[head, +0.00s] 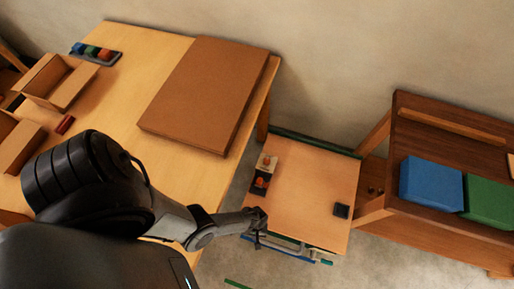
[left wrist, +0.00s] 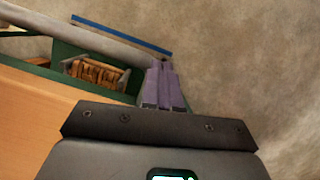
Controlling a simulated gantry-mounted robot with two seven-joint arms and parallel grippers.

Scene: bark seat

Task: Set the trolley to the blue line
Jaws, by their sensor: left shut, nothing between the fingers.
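The trolley (head: 315,185) has a light wooden top and a green frame and stands between the workbench and the brown cabinet. A grey bar (left wrist: 75,30) runs along its near side. The blue line (head: 288,256) shows on the floor close to the trolley's near edge, and in the left wrist view (left wrist: 120,35) beyond the bar. My left gripper (head: 258,238) is at the trolley's near left corner. In the left wrist view its purple-grey fingers (left wrist: 161,72) are together and empty beside the green frame; contact with the bar is unclear. My right gripper is not in view.
Small blocks (head: 264,173) and a dark cube (head: 341,211) sit on the trolley top. The workbench (head: 140,110) holds a large brown board (head: 205,90). The cabinet (head: 450,150) carries blue and green boxes. A green line (head: 237,284) marks open floor in front.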

